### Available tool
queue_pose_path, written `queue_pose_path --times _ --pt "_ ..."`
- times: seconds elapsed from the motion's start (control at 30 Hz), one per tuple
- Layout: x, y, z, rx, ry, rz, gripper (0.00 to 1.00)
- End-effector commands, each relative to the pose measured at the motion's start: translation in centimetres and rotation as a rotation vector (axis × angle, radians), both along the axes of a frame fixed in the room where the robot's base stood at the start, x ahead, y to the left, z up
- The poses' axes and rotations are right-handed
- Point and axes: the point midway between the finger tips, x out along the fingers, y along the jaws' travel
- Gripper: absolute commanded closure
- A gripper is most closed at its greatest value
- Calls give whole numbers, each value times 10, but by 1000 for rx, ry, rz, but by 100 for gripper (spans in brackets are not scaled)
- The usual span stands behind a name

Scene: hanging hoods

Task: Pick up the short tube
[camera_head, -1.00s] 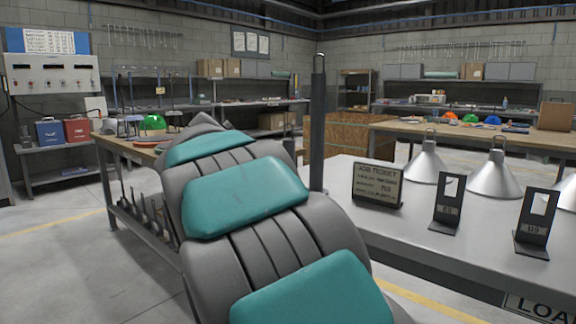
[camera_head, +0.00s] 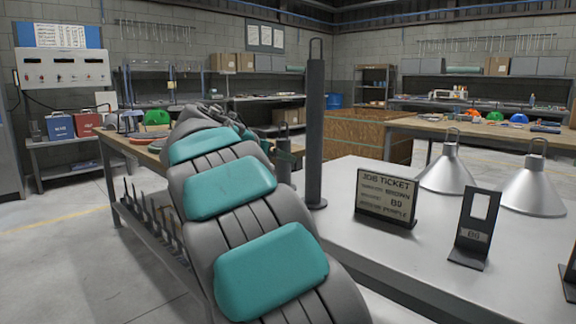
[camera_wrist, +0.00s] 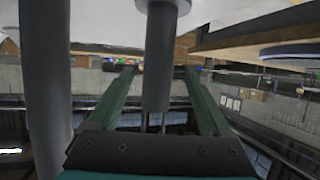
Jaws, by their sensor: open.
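The short tube (camera_head: 284,165) is a grey upright cylinder on the light table, partly hidden behind my arm in the head view. In the wrist view, which looks upside down, the short tube (camera_wrist: 157,60) stands between my two green fingers, with its flange at the top and a thin wire loop at its lower end. My gripper (camera_wrist: 158,72) is open, with a gap seen on each side of the tube; contact is not visible. The tall tube (camera_head: 315,130), dark with a wire loop, stands just right of it, and fills the left of the wrist view (camera_wrist: 45,90).
A job ticket sign (camera_head: 386,199) stands right of the tall tube. Farther right are a B9 stand (camera_head: 473,235) and metal hoods (camera_head: 449,172). A wooden crate (camera_head: 370,138) is behind. The tall tube is close beside my gripper.

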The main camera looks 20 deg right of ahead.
Motion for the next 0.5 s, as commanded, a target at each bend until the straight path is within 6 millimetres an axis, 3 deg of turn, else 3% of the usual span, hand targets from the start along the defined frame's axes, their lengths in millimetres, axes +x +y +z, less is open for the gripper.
queue_pose_path --times 0.5 --pt "30 -48 -26 2 4 -1 17"
